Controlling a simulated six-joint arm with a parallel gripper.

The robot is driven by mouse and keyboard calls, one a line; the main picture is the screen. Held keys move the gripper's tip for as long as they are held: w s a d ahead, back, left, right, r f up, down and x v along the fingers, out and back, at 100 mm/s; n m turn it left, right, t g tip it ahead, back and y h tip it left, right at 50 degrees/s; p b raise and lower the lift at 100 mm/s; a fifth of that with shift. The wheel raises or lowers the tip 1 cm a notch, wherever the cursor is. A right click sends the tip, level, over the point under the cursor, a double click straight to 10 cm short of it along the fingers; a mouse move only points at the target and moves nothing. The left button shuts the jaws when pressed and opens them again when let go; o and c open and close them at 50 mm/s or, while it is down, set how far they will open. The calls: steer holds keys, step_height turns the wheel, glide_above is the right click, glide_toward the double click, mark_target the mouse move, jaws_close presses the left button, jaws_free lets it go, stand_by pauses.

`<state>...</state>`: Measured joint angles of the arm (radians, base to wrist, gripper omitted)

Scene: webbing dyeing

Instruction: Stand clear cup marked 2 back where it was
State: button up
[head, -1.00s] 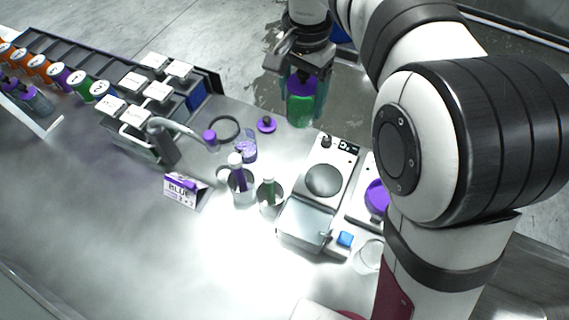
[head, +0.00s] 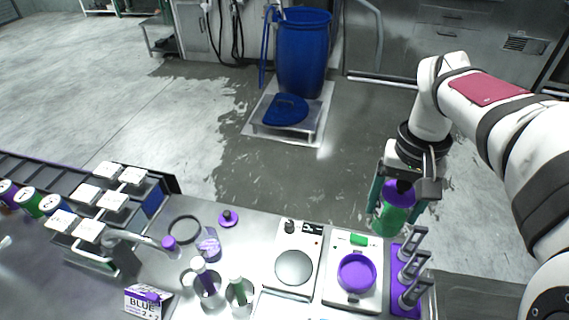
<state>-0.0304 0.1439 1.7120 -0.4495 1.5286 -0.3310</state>
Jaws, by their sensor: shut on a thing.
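My gripper (head: 402,195) is shut on a green container with a purple top (head: 391,218), held upright off the bench at its back right edge, behind the purple rack. No mark on it is readable. A crumpled-looking clear purple cup (head: 208,243) sits left of centre on the bench. Whether either of these is the cup marked 2, I cannot tell. A purple dish (head: 357,273) rests on the right-hand white scale (head: 335,290).
A purple rack with grey posts (head: 397,309) stands right of the scale.

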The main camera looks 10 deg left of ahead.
steer(key=a+f+m, duration=0.4)
steer(key=a+f, duration=0.4)
steer(key=a, duration=0.1)
steer(key=a+f+m, duration=0.4)
steer(key=a+f, duration=0.4)
steer(key=a, duration=0.1)
steer(key=a+f+m, duration=0.4)
steer(key=a+f, duration=0.4)
steer(key=a, duration=0.1)
steer(key=shift+s+a+f+m, duration=0.15)
steer(key=shift+f+m, duration=0.05)
steer(key=shift+m, duration=0.1)
steer(key=shift+f, duration=0.1)
